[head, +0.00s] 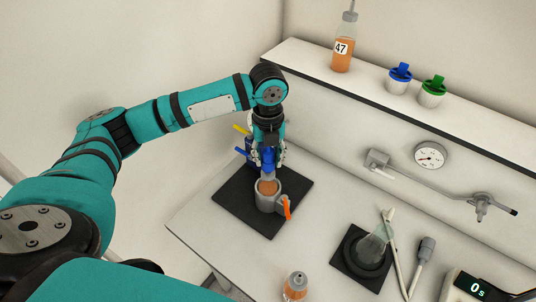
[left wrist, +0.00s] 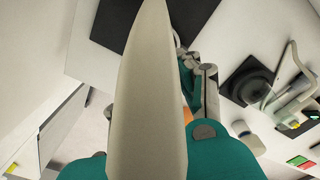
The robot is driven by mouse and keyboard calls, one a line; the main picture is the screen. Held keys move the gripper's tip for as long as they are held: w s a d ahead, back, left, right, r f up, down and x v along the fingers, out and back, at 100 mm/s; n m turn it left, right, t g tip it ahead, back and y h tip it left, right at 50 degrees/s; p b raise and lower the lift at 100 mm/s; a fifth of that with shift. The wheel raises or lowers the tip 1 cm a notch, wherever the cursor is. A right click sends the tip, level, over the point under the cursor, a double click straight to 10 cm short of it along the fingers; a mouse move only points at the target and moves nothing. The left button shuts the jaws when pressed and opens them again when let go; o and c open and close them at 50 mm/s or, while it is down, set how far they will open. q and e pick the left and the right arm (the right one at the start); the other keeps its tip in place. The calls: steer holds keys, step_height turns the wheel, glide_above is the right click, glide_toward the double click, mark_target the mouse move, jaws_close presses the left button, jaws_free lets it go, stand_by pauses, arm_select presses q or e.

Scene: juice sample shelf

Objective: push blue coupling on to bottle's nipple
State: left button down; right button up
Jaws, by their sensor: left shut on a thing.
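In the head view, my left gripper (head: 267,160) points down above the black mat (head: 235,205), shut on the blue coupling (head: 266,154). The bottle (head: 268,187) with orange liquid stands upright in a grey holder (head: 266,204) with an orange lever (head: 287,208), directly below the coupling. The coupling is close over the bottle's neck. The nipple is hidden, so I cannot tell whether they touch. In the left wrist view, a large pale shape covers the middle, and finger parts of the gripper (left wrist: 200,75) show beside it; coupling and bottle are not clear there. My right gripper is not in view.
Yellow (head: 241,129) and blue (head: 242,151) levers stick out left of the gripper. A glass flask (head: 372,248) stands on another black mat to the right. A bottle (head: 295,287) is at the front edge. Bottle 47 (head: 343,55) and lidded cups (head: 399,80) stand on the shelf.

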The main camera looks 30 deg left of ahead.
arm_select(q)
steer(key=shift+p, duration=0.3)
steer(key=shift+f, duration=0.8)
steer(key=shift+s+f, duration=0.2)
steer(key=c, duration=1.2)
jaws_free()
steer(key=o, duration=0.4)
steer(key=shift+w, duration=0.2)
steer(key=shift+c, duration=0.2)
steer(key=shift+r, duration=0.1)
